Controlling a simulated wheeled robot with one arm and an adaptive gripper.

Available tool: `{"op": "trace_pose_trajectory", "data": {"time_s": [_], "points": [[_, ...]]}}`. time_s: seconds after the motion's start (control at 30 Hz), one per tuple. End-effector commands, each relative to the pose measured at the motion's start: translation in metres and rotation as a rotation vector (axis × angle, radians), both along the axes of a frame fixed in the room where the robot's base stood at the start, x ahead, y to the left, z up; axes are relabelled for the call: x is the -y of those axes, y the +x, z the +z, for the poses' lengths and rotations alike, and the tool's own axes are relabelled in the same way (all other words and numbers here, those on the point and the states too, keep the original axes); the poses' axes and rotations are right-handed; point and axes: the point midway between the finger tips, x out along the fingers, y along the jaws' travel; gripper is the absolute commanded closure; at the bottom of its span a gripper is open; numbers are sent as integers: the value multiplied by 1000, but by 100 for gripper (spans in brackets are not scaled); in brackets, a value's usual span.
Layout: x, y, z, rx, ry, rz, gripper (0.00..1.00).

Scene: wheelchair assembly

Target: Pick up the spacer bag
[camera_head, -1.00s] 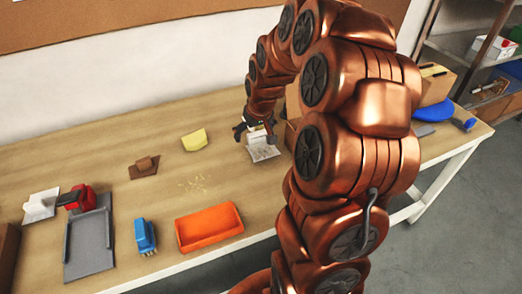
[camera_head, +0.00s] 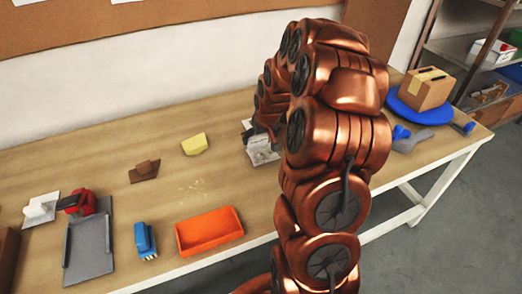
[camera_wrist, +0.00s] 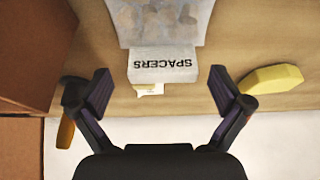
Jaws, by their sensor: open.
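The spacer bag is a clear bag with a white header printed SPACERS (camera_wrist: 163,64), upside down in the wrist view. In the head view the bag (camera_head: 263,156) lies on the table, partly hidden by my arm. My gripper (camera_wrist: 161,82) is open and empty in the wrist view. Its two fingers stand on either side of the header's near end, with gaps on both sides. In the head view my gripper is mostly hidden by my arm.
A brown cardboard box (camera_wrist: 35,50) stands left in the wrist view. A yellow block (camera_wrist: 270,78) lies to the right, close to a finger. An orange-handled tool (camera_wrist: 66,130) is at lower left. An orange tray (camera_head: 208,231) and blue part (camera_head: 145,239) sit on the table's left.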

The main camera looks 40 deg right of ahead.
Motion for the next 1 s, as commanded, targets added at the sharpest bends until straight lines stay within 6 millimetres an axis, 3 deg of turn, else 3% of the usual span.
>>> {"op": "trace_pose_trajectory", "data": {"time_s": [0.4,0.7,1.0], "points": [[2,19,-33,-4,2,1,0],[3,20,-37,-1,0,0,0],[3,20,-37,-2,1,0,29]]}}
